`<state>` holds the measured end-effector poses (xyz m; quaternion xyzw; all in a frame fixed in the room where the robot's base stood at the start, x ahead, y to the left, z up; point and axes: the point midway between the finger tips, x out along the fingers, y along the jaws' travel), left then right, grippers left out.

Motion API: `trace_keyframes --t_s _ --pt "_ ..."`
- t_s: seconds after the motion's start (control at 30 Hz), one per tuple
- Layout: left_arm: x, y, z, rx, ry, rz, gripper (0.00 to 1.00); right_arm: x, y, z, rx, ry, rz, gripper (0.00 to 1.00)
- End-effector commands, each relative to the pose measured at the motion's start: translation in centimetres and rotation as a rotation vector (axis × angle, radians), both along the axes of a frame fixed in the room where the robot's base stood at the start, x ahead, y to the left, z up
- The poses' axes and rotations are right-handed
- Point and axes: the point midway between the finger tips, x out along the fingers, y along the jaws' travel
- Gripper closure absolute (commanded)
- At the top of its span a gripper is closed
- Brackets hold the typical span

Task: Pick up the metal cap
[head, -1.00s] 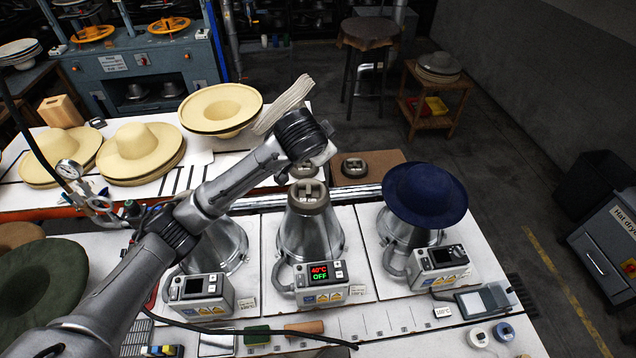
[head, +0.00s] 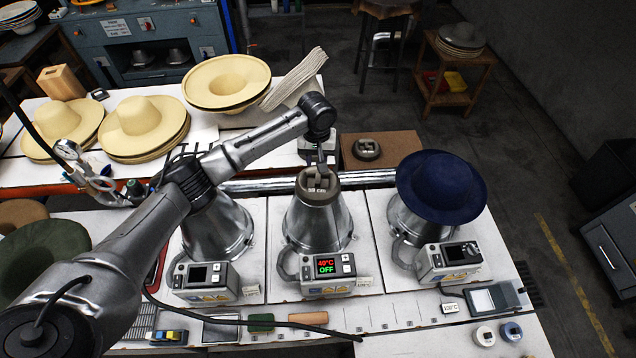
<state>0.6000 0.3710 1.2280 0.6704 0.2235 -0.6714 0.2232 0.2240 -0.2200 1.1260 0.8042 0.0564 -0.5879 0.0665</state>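A metal cap (head: 319,190) with a raised grip on top sits on the middle silver cone (head: 318,226). My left gripper (head: 321,168) points down right above this cap, at its grip. The fingers look narrow and dark against the cap. I cannot tell whether they touch the grip or are open or shut. A second, similar metal cap (head: 367,148) lies on a brown board (head: 400,144) behind and to the right. My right gripper is not in view.
A navy hat (head: 441,186) covers the right cone. The middle press's control box (head: 326,271) reads 40°C OFF. Straw hats (head: 145,128) stand on the back table at the left. My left arm crosses over the left cone (head: 218,228).

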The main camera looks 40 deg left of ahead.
Motion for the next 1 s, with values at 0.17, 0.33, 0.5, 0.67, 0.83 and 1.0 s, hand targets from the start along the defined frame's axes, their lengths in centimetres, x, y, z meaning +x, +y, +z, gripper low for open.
trace_keyframes --t_s 0.17,0.33,0.5,0.67,0.83,1.0 --pt "0.0 -0.1 -3.0 0.000 0.002 -0.002 0.68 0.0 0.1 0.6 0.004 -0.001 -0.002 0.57" --pt "0.0 0.0 -4.9 -0.001 0.001 -0.002 0.68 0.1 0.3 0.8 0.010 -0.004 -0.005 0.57" --pt "0.0 0.0 -5.7 0.001 -0.001 -0.002 0.68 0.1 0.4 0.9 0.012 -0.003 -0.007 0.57" --pt "0.1 -0.1 -6.9 0.000 0.001 -0.003 0.68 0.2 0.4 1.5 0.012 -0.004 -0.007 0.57" --pt "0.1 -0.2 -9.3 -0.001 0.001 -0.002 0.68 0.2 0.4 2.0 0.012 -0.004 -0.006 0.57" --pt "0.1 -0.2 -10.6 -0.001 0.001 -0.003 0.68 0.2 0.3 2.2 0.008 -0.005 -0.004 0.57"
